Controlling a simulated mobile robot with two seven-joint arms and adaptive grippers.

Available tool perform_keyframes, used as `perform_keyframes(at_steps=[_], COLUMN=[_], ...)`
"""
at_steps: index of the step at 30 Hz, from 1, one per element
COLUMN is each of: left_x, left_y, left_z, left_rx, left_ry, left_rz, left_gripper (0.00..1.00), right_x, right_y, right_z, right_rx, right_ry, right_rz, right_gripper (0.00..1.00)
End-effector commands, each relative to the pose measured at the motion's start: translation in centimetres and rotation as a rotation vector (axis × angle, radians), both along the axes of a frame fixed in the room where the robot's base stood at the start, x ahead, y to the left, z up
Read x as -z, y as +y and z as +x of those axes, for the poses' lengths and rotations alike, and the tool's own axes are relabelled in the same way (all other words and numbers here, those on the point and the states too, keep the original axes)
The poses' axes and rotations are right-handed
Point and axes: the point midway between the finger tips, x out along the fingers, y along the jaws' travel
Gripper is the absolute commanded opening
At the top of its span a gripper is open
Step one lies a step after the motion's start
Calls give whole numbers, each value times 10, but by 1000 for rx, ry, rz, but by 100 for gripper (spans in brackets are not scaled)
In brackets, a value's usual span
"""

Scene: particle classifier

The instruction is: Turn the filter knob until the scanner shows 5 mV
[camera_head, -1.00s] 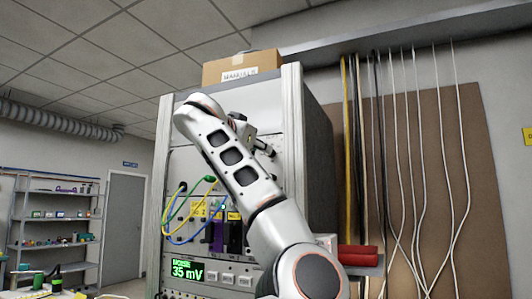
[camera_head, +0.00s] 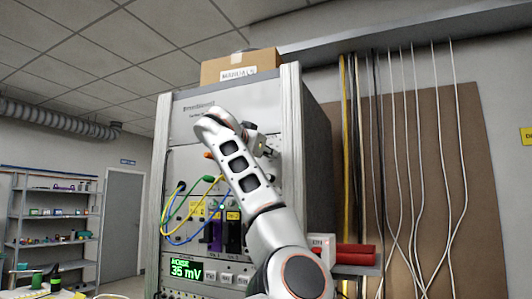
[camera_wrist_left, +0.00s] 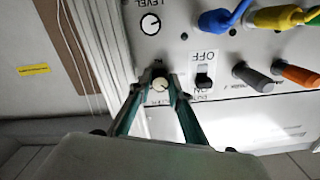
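The noise display (camera_head: 186,270) on the rack reads 35 mV in green. In the left wrist view a small pale knob (camera_wrist_left: 160,85) with a dark pointer line sits near the panel's edge; its label is mostly hidden. My left gripper (camera_wrist_left: 160,92) has its dark green fingertips on either side of this knob. Whether they press on it I cannot tell. In the head view my left wrist and forearm cover the knob, and the gripper (camera_head: 264,150) shows only in part, at the right of the panel. My right gripper is not in view.
A LEVEL knob (camera_wrist_left: 150,24) and an ON/OFF switch (camera_wrist_left: 204,80) are close to the fingers. Coloured plugs (camera_wrist_left: 222,20) and cables (camera_head: 172,222) are nearby. A manuals box (camera_head: 240,66) tops the rack. Red objects (camera_head: 356,254) lie on a shelf at right.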

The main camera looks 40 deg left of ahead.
Motion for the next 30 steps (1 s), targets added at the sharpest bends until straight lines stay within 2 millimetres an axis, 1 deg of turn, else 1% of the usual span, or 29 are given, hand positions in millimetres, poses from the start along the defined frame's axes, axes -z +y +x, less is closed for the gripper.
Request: perform_keyframes(at_steps=[5, 11, 20, 30], left_x=[0, 0, 0, 1], left_y=[0, -1, 0, 0], left_z=[0, 0, 0, 0], left_rx=[1, 1, 1, 0], left_ry=[5, 28, 97, 180], left_rz=[14, 84, 303, 562], left_gripper=[0, 0, 0, 0], right_x=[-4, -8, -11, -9], right_y=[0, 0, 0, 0], right_z=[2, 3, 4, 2], right_rx=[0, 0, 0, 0], right_ry=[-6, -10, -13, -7], right_rz=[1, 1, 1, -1], right_gripper=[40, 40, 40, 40])
